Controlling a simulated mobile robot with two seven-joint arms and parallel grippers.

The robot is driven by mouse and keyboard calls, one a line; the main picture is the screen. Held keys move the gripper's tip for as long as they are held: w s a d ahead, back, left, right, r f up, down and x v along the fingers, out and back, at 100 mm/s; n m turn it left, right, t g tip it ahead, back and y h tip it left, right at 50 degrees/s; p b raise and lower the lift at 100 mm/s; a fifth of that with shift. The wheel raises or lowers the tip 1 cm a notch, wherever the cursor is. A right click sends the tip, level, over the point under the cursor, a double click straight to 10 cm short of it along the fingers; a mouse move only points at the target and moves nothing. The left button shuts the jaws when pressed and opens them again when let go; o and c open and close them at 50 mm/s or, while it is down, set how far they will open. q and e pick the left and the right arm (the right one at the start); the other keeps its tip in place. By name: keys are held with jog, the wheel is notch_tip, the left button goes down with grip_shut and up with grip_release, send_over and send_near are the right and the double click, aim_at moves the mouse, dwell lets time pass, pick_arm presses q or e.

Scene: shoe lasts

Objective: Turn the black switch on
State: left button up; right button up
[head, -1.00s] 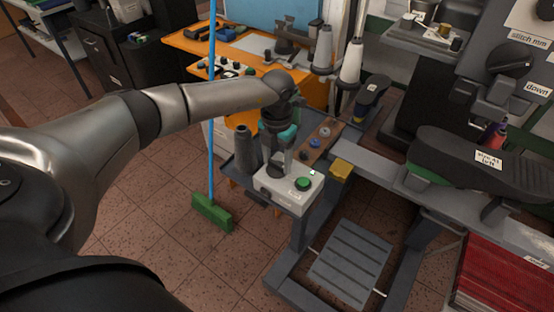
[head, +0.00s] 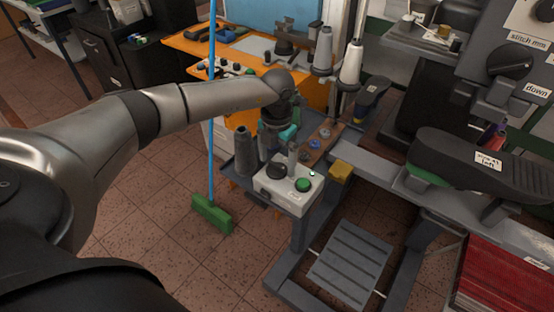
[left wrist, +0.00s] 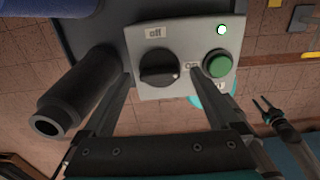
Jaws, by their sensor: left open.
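The black switch (head: 276,170) is a round knob on a pale control box (head: 268,186). The left wrist view shows the knob (left wrist: 159,68) between an "off" label above it and an "on" label (left wrist: 190,67) at its right. Its white mark sits on the right side, near the "on" label. A small lamp (left wrist: 221,29) at the box's corner is lit. My left gripper (left wrist: 161,78) is open and empty, with one finger on each side of the knob in that view. In the head view my left gripper (head: 288,150) is above the box's back edge, apart from the knob.
A green button (head: 303,185) is right of the knob. A dark cone-shaped spool (head: 246,152) stands close at the left. A green broom (head: 212,213) is on the floor. A dark two-pronged thing (left wrist: 268,113) in the wrist view is unclear. A sewing machine is at the right.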

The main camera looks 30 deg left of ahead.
aim_at(277, 164)
pick_arm(q)
notch_tip(277, 164, up, 15)
dwell(0.3)
jog(key=shift+f, duration=0.1)
